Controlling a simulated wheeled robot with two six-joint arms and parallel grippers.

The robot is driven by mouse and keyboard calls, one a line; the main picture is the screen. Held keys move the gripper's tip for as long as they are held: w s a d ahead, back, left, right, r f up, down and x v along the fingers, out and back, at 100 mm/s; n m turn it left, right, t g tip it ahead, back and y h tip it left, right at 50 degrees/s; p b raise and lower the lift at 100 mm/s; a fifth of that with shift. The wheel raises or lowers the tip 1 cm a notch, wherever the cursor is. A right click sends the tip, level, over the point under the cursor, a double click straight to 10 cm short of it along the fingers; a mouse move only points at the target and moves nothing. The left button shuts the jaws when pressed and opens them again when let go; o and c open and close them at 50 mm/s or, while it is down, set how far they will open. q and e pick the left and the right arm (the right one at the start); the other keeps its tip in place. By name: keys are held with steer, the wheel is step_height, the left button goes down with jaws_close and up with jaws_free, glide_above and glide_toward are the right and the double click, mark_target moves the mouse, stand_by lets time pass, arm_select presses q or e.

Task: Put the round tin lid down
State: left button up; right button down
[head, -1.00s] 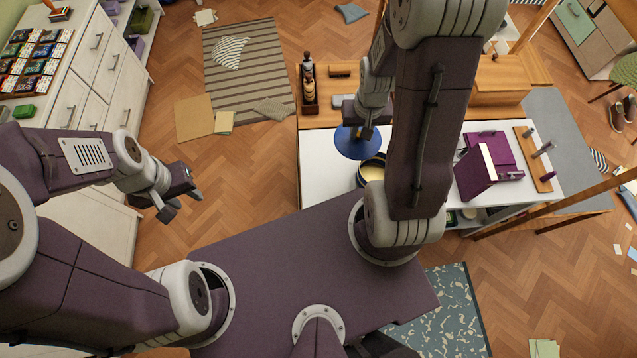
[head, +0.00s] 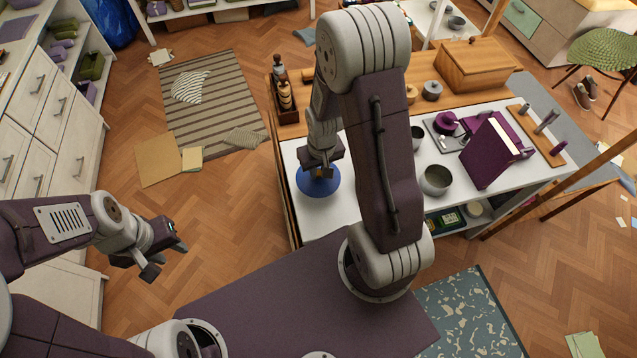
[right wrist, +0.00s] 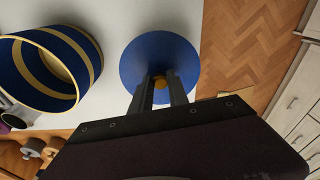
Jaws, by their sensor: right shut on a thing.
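My right gripper (head: 322,170) is shut on the lid's knob, which shows between the fingers in the right wrist view (right wrist: 160,84). The lid is level over the white top; whether it touches it I cannot tell. A blue round tin with gold bands (right wrist: 85,45) stands open beside the lid in the right wrist view. My right arm hides it in the head view. My left gripper (head: 164,258) is open and empty over the floor.
A grey metal bowl (head: 436,180) and a purple stand (head: 488,150) are further right. A bottle rack (head: 284,100) and a wooden bread box (head: 475,68) stand behind. The table's left edge is close to the lid.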

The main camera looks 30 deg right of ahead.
mark_target(320, 178)
steer(key=shift+d+f, duration=0.25)
steer(key=shift+f, duration=0.4)
step_height(320, 178, down, 4)
steer(key=shift+r+b, duration=0.1)
steer(key=shift+b, duration=0.45)
steer(key=shift+f, duration=0.2)
arm_select(q)
steer(key=shift+d+f, duration=0.2)
steer(key=shift+f, duration=0.4)
arm_select(e)
steer(key=c, duration=1.3)
jaws_free()
